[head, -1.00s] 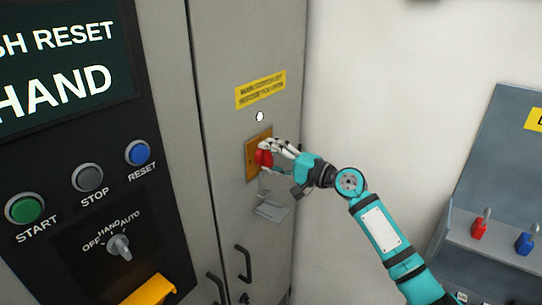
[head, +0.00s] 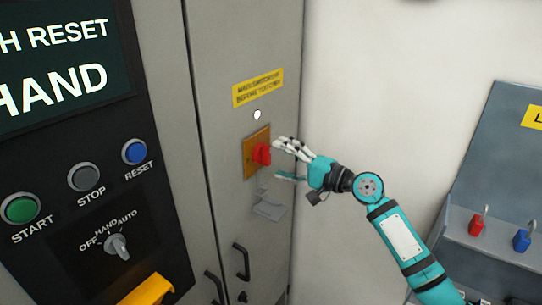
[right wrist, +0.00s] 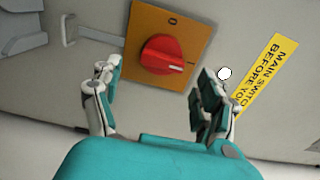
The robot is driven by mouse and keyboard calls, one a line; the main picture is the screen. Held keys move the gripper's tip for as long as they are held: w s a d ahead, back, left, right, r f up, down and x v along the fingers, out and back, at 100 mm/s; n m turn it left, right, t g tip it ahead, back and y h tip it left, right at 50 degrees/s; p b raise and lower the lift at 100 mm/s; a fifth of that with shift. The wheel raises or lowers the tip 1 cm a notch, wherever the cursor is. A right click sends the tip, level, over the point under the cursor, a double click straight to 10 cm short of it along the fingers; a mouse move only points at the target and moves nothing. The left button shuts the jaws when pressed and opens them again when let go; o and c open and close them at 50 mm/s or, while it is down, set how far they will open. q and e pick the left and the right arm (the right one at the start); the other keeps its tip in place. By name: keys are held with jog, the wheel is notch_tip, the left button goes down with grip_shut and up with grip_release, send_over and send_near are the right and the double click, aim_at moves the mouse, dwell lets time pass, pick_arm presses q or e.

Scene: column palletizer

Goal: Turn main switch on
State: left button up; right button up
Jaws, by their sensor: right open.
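The main switch is a red rotary knob (head: 261,155) on an orange-yellow plate (head: 249,160) on the grey cabinet door. In the right wrist view the knob (right wrist: 163,55) has its white mark pointing to the plate's right-hand mark, away from the "0" at the top. My left gripper is not in view.
A yellow main switch label (head: 258,88) and a small white lamp (head: 257,114) are above the plate. A grey hasp (head: 269,208) is below it. A control panel with buttons (head: 83,177) is left. A padlock board (head: 500,190) stands right, beyond bare wall.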

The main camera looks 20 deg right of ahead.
jog(key=v, duration=0.7)
jog(key=shift+s+d, duration=0.15)
jog(key=shift+s, duration=0.1)
